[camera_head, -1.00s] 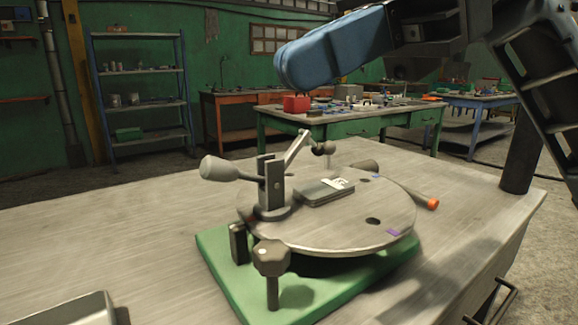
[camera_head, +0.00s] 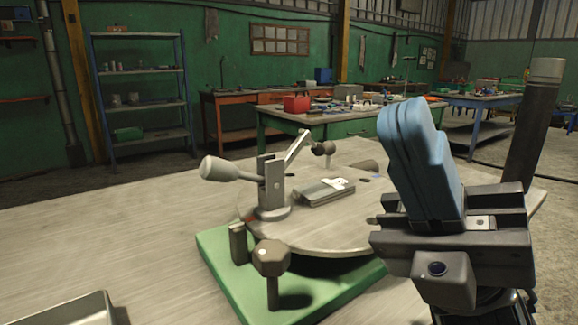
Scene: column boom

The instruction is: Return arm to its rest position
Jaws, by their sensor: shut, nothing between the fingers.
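My gripper (camera_head: 408,115) stands at the right of the head view, its blue padded fingers pointing up and closed together with nothing between them. It blocks the right part of a round metal turntable (camera_head: 310,232) from view. The turntable sits on a green base (camera_head: 215,255) on the table. A clamp with a lever (camera_head: 271,185) and a ball-ended handle (camera_head: 220,168) rises from the turntable's left side. A flat grey block (camera_head: 322,192) with a white label lies on the turntable. My gripper appears nearer the camera than these, apart from the block.
The wooden tabletop (camera_head: 110,235) is bare at left, except for a grey tray (camera_head: 80,312) at the front left corner. A dark post (camera_head: 530,125) stands at the right. A green workbench (camera_head: 330,128), an orange bench and a blue shelf (camera_head: 138,100) stand behind.

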